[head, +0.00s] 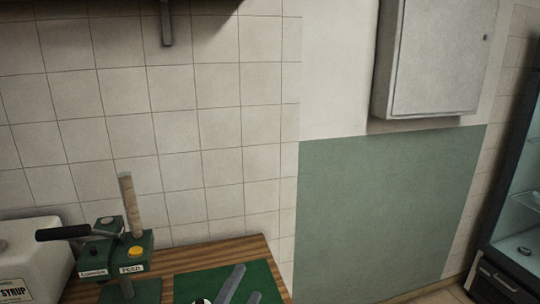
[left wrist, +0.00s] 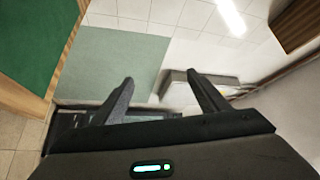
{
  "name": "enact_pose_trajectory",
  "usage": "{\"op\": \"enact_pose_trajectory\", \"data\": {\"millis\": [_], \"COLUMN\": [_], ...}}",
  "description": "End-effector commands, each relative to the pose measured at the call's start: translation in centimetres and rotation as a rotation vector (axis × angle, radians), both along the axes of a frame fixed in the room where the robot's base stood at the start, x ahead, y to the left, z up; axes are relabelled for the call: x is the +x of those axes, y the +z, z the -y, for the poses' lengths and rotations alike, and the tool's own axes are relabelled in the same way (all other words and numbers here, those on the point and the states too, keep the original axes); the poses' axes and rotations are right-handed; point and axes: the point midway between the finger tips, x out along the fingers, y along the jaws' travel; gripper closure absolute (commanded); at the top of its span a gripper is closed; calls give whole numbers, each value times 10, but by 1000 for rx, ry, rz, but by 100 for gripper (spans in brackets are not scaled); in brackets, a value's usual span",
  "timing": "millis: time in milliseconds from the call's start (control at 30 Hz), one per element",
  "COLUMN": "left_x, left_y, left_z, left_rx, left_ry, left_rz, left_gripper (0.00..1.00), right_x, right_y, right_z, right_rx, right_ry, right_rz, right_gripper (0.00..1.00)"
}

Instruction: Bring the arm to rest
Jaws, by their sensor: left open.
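My left gripper (head: 248,280) shows at the bottom edge of the head view, its two grey fingers over the green mat (head: 192,287). In the left wrist view the gripper (left wrist: 160,77) is open, with its two dark fingers apart and nothing between them. The rest of the left arm is mostly out of the head view. My right gripper is in neither view.
A wooden counter (head: 262,250) carries a green press-like device (head: 137,250) with a black handle, and a white syrup container (head: 30,262). A grey wall cabinet (head: 437,60) hangs at upper right. A glass-fronted cooler (head: 515,235) stands at far right.

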Motion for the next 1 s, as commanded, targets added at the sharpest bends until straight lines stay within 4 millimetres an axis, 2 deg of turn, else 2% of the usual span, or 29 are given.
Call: {"op": "enact_pose_trajectory", "data": {"millis": [33, 100, 167, 267, 400, 500, 700, 1000], "left_x": [-8, -20, -35, -68, -129, -174, -239, -310], "left_y": [-23, -56, -84, -129, -184, -213, -242, -261], "left_z": [-21, -49, -70, -100, -131, -145, -158, -166], "left_rx": [-80, -184, -268, -392, -541, -624, -715, -790], "left_ry": [60, 144, 212, 323, 476, 572, 697, 828], "left_rz": [-113, -266, -392, -590, -851, -1008, -1206, -1401], "left_gripper": [32, 32, 32, 32, 32, 32, 32, 32], "right_x": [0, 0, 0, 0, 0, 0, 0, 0], "right_y": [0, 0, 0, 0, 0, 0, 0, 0], "right_z": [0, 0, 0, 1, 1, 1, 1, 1], "right_rx": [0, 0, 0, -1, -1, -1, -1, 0], "right_ry": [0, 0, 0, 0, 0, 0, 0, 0], "right_rz": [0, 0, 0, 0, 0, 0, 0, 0], "right_gripper": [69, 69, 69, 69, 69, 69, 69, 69]}}
